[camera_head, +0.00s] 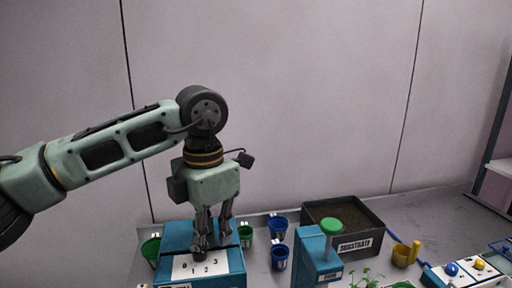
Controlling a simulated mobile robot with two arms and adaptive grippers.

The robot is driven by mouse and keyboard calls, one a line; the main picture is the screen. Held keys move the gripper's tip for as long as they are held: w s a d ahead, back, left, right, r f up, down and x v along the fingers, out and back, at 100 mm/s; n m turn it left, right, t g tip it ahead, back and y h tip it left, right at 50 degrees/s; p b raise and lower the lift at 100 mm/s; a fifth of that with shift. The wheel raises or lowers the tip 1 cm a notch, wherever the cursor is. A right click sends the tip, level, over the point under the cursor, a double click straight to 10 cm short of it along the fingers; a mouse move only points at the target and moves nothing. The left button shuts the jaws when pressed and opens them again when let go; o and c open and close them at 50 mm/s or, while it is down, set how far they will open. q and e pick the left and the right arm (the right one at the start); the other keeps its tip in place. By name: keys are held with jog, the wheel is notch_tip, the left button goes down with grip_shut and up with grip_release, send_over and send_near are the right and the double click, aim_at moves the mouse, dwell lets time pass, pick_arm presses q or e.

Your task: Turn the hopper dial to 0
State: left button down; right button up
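The hopper is a blue box (236,261) with a white plate (187,267) on top that shows the numbers 0, 1, 2 and 3. My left gripper (213,242) points straight down over the back of this plate, with its fingertips low at the top of the box. The dial is hidden behind or between the dark fingers, so its setting cannot be read. Whether the fingers touch or grip it is unclear. My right gripper is not in view.
A blue dispenser (310,262) with a green knob (331,226) stands to the right, before a dark substrate bin (375,241). A yellow cup (401,255) sits further right. Bare grey table lies at the back right.

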pick_arm(q)
jog(key=shift+d+r, duration=0.15)
jog(key=shift+d, duration=0.15)
dwell(0.4)
jog(key=shift+r+p, duration=0.1)
jog(key=shift+p, duration=0.2)
notch_tip(320, 180, up, 6)
jog(key=p, duration=0.4)
jog(key=shift+d, duration=0.1)
jog(key=shift+w, duration=0.1)
